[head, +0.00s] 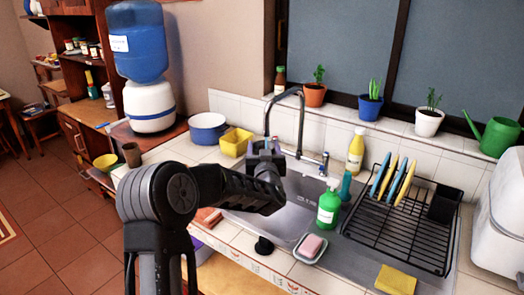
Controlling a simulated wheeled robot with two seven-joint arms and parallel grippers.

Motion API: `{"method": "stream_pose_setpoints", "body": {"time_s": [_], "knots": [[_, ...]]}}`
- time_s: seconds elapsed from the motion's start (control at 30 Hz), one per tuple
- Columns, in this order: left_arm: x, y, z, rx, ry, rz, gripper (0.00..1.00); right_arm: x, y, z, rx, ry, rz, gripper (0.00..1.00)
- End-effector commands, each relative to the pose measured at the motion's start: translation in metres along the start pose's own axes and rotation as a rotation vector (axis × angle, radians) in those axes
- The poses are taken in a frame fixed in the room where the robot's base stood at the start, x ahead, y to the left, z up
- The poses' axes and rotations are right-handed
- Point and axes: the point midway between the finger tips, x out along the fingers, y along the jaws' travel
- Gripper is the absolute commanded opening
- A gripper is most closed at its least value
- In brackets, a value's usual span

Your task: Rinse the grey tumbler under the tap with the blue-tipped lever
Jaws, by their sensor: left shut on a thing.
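My left arm reaches over the sink (290,215), and my left gripper (265,149) is just below the spout end of the arched metal tap (301,115). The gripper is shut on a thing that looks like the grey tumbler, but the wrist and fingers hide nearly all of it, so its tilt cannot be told. The blue-tipped lever (325,157) stands right of the tap's base, apart from the gripper. I cannot make out any water stream. My right gripper is not in view.
A green soap bottle (328,207), pink soap on a dish (311,246) and a dish rack (400,225) stand right of the sink. A yellow bottle (355,150) stands behind.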

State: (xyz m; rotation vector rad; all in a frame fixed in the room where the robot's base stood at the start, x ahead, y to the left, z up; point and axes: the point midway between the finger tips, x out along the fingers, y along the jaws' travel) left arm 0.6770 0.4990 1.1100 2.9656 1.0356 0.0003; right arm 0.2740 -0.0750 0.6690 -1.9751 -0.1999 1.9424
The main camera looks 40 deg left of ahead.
Motion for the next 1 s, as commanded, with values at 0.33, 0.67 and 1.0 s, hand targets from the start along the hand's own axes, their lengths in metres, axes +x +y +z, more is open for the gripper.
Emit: {"method": "stream_pose_setpoints", "body": {"time_s": [0.33,0.67,1.0], "knots": [[0.000,0.000,-0.001,0.000,0.001,0.000,0.02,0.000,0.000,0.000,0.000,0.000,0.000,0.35],[-0.002,0.005,0.000,0.000,0.001,0.001,0.02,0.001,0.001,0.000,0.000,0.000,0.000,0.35],[-0.005,0.011,0.000,0.001,0.000,0.000,0.02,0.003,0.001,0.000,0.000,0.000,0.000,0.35]]}}
